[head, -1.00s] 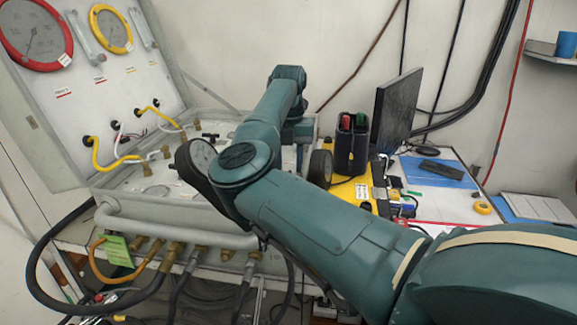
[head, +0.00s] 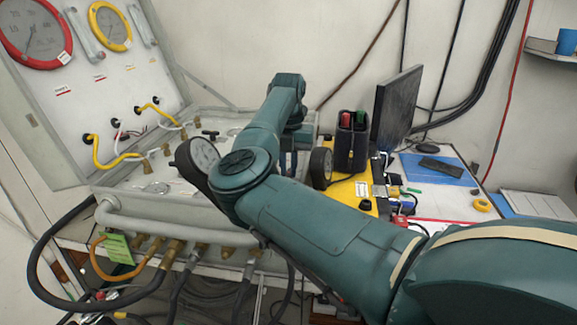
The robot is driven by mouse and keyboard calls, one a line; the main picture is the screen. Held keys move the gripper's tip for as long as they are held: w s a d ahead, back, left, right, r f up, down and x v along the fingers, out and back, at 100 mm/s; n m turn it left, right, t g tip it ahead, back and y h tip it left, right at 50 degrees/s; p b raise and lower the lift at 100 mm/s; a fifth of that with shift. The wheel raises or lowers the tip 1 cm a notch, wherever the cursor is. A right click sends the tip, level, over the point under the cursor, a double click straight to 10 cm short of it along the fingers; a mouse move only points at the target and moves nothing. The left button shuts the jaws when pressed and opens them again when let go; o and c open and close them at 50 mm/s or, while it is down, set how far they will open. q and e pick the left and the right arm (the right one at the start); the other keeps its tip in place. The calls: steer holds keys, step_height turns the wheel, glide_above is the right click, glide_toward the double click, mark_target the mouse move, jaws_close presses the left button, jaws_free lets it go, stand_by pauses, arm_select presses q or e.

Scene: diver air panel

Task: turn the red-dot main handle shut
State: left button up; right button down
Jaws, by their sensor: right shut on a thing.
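The grey air panel case (head: 165,208) stands open on the bench, its low front part holding valves and fittings. My right arm reaches across it from the right, with the wrist bent down over the right part of the panel. My right gripper (head: 289,163) points down there, mostly hidden behind my own forearm. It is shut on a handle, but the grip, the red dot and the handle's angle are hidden. A small black T-shaped handle (head: 210,134) shows left of my arm. My left gripper is not in view.
The raised lid carries a red-rimmed gauge (head: 36,38) and a yellow-rimmed gauge (head: 110,27). Yellow hoses (head: 106,163) loop from it to the panel. A black holder (head: 351,145) and a dark monitor (head: 397,108) stand to the right. Thick hoses hang at the front.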

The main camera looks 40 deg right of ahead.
steer(key=shift+m, duration=0.4)
steer(key=m+b, duration=0.2)
steer(key=m, duration=0.1)
steer(key=shift+m, duration=0.3)
steer(key=m, duration=0.4)
steer(key=shift+m+b, duration=0.3)
steer(key=m, duration=0.4)
steer(key=shift+w, duration=0.1)
steer(key=shift+m, duration=2.5)
steer(key=c, duration=1.5)
jaws_free()
steer(key=shift+o, duration=0.2)
